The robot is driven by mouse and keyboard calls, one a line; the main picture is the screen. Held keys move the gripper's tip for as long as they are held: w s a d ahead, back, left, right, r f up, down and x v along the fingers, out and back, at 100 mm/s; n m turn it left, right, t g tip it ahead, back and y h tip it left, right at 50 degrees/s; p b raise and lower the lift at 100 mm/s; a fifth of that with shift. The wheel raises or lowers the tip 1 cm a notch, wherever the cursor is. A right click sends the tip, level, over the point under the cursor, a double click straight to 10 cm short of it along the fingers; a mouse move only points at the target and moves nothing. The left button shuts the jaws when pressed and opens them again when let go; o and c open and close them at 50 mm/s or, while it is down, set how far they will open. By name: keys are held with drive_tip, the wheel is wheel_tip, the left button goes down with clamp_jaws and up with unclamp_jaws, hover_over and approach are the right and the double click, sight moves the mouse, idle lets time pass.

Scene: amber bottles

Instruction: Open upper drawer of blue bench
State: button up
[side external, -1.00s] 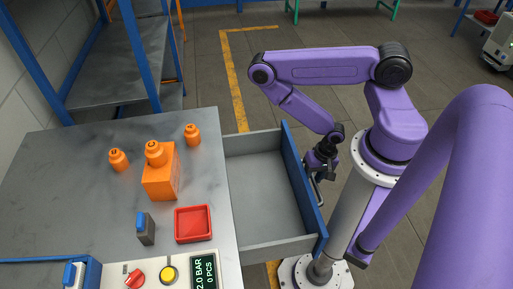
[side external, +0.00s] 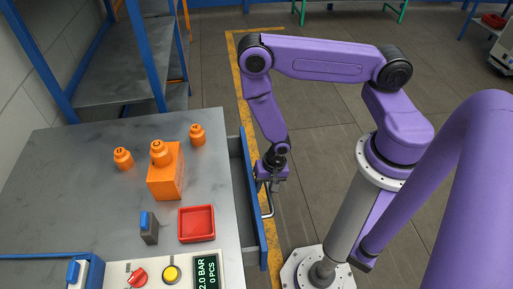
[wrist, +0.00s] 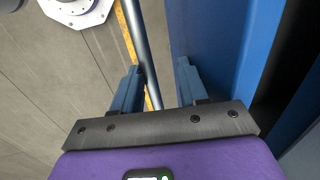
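The upper drawer of the bench shows in the side external view as a blue front panel (side external: 253,205) standing a short way out from the worktop (side external: 90,190), with a narrow strip of its grey inside visible. Its metal handle (side external: 269,204) is on the outer face. My gripper (side external: 270,186) is at the far end of this handle. In the wrist view the handle bar (wrist: 143,50) runs between the two blue fingertips of my gripper (wrist: 158,82), close to the left one. The fingers are apart, and the right one is beside the blue drawer front (wrist: 205,45).
A blue-framed shelf (side external: 120,80) is behind.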

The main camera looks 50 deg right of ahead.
drive_tip(key=w+a, duration=0.4)
drive_tip(key=shift+w+a, duration=0.15)
drive_tip(key=shift+a, duration=0.05)
drive_tip(key=shift+w+a+r, duration=0.15)
drive_tip(key=shift+r, duration=0.1)
drive_tip(key=s+d+r+n, duration=0.2)
drive_tip(key=s+r, duration=0.1)
drive_tip(key=r, duration=1.5)
drive_tip(key=shift+r, duration=0.3)
drive_tip(key=a+f, duration=0.1)
drive_tip(key=f, duration=0.5)
drive_tip(key=w+a+f+m, duration=0.1)
drive_tip(key=f, duration=0.5)
drive_tip(key=a+f+m, duration=0.1)
drive_tip(key=f, duration=0.6)
drive_tip(key=shift+w+f, duration=0.1)
drive_tip(key=shift+w, duration=0.25)
clamp_jaws()
